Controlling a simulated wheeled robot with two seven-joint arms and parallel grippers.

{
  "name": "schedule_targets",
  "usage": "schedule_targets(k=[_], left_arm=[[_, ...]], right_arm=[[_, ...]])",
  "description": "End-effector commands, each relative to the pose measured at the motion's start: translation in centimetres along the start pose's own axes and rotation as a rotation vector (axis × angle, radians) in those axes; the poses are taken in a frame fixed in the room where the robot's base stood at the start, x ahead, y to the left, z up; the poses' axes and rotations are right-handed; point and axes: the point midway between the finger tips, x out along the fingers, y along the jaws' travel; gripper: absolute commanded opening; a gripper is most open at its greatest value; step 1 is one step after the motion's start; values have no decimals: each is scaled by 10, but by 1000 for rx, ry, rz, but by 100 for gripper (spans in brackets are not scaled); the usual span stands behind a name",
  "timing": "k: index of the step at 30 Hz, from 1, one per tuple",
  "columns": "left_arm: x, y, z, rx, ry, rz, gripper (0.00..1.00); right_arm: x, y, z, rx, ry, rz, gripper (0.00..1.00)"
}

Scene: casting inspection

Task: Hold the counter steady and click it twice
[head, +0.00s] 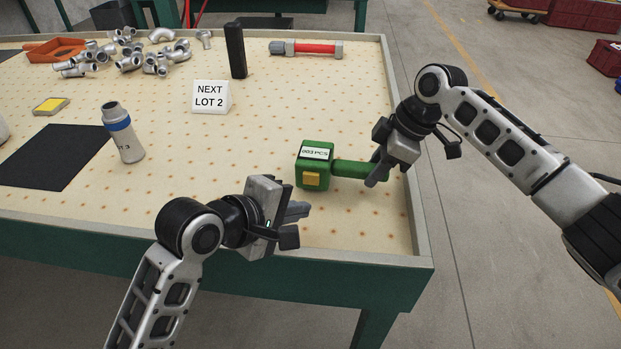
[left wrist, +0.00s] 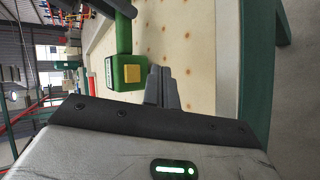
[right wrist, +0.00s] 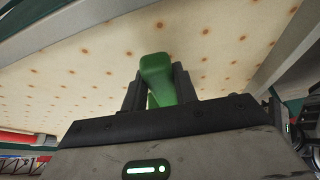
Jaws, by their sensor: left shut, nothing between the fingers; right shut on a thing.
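The green counter (head: 314,165) has a white label reading "003 PCS" and a yellow button (head: 312,179) on its near face. Its green handle (head: 350,169) points right. My right gripper (head: 376,172) is shut on the handle, which also shows between its fingers in the right wrist view (right wrist: 158,75). My left gripper (head: 300,211) is shut and empty, in front of the counter and below the button in the head view. In the left wrist view its closed fingertips (left wrist: 160,75) are close to the yellow button (left wrist: 131,73); I cannot tell whether they touch.
A "NEXT LOT 2" sign (head: 211,97) stands behind the counter. A bottle with a blue band (head: 122,132) and a dark mat (head: 52,157) are at left. The table rim (head: 410,215) is near at right.

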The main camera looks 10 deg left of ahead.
Motion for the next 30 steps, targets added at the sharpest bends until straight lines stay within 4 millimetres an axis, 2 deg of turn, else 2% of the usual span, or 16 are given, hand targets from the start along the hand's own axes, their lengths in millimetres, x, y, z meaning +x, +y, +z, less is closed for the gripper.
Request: schedule_targets(k=[6,11,30], left_arm=[[18,14,-14,0,1,2,0],[25,19,-18,0,0,1,0],[27,20,-20,0,0,0,0]], right_arm=[[0,0,0,0,1,1,0],[0,0,0,0,1,1,0],[0,0,0,0,1,1,0]])
